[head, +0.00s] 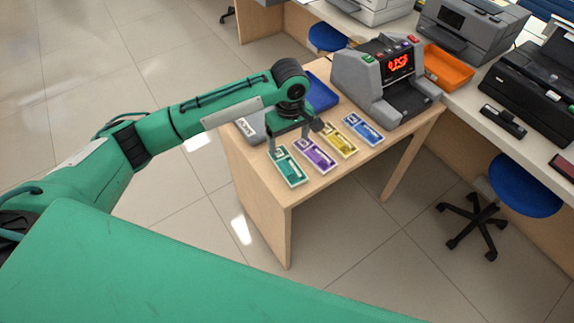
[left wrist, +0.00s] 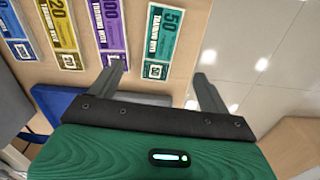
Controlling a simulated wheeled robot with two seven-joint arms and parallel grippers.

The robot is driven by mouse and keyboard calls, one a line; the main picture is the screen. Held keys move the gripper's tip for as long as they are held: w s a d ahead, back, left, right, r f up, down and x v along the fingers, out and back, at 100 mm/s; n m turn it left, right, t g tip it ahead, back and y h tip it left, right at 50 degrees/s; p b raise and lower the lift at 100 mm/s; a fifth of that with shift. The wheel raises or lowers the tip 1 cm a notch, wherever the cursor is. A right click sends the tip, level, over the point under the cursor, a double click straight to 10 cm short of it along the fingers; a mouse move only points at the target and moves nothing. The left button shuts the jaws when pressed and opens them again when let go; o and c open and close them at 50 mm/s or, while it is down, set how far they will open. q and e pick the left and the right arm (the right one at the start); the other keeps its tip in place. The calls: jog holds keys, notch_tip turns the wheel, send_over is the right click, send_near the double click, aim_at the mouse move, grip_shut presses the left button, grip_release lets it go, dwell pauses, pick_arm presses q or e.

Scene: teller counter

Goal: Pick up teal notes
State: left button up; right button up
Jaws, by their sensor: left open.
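The teal notes (head: 289,168) lie flat on the wooden table at the left end of a row of notes. In the left wrist view the teal notes (left wrist: 160,42), marked 50, lie beyond my fingertips, nearer the left finger. My left gripper (head: 289,148) is above the table by the teal and purple notes. Its two fingers stand apart with nothing between them, as the left wrist view (left wrist: 160,72) also shows. The purple notes (head: 317,156), yellow notes (head: 340,141) and blue notes (head: 363,129) lie to the right. My right gripper is not in view.
A grey counting machine (head: 375,75) with a red display stands at the back of the table (head: 264,189). A blue tray (head: 320,94) and a grey item with a label (head: 246,127) lie behind my gripper. An orange tray (head: 448,68) and printers (head: 468,30) are on the counter.

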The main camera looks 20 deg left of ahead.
pick_arm(q)
send_over(287, 164)
jog(key=f, duration=0.6)
jog(key=shift+s+d+f, duration=0.25)
jog(key=shift+s+d, duration=0.05)
jog(key=shift+d, duration=0.05)
jog(key=f, duration=0.2)
jog(key=f+p, duration=0.1)
jog(key=f, duration=0.1)
jog(key=shift+w+a, duration=0.25)
jog(key=shift+a, duration=0.1)
jog(key=shift+f, duration=0.65)
jog(key=c, duration=0.9)
jog(key=shift+c, duration=1)
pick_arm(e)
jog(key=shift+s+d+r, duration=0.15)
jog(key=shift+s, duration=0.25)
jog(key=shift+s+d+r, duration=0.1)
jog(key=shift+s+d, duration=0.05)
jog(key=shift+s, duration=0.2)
pick_arm(q)
jog(key=shift+r, duration=0.1)
